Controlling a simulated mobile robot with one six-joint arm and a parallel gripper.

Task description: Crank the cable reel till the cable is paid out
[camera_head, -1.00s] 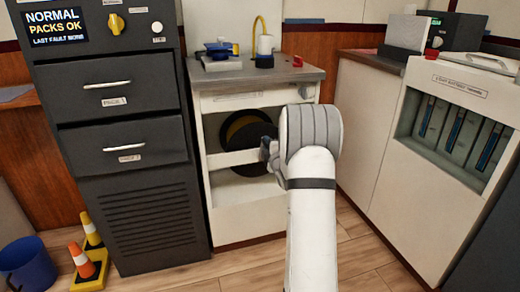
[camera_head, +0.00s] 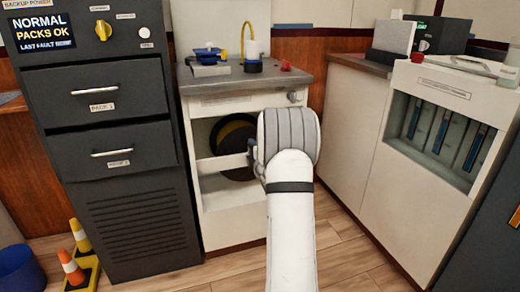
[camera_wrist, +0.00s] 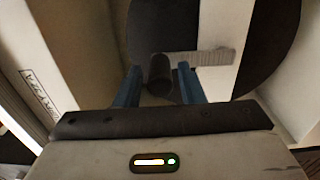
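The cable reel (camera_head: 236,131) sits in an open bay of the white cabinet, a dark disc with a yellow ring, partly hidden by a white crossbar and my arm. In the wrist view, the reel's large dark disc (camera_wrist: 266,45) fills the top, with a light grey crank arm (camera_wrist: 208,58) across it. A dark cylindrical crank handle (camera_wrist: 159,76) stands between the two blue fingers of my gripper (camera_wrist: 160,70). The fingers are apart, with a narrow gap visible on each side of the handle. In the head view my gripper (camera_head: 253,158) is mostly hidden behind my wrist.
A dark cabinet (camera_head: 105,125) with two drawers stands left of the bay. The worktop (camera_head: 285,78) above holds small items and a red object (camera_head: 285,66). A white counter (camera_head: 365,140) stands to the right. Traffic cones (camera_head: 75,265) and a blue bucket (camera_head: 20,268) are on the floor.

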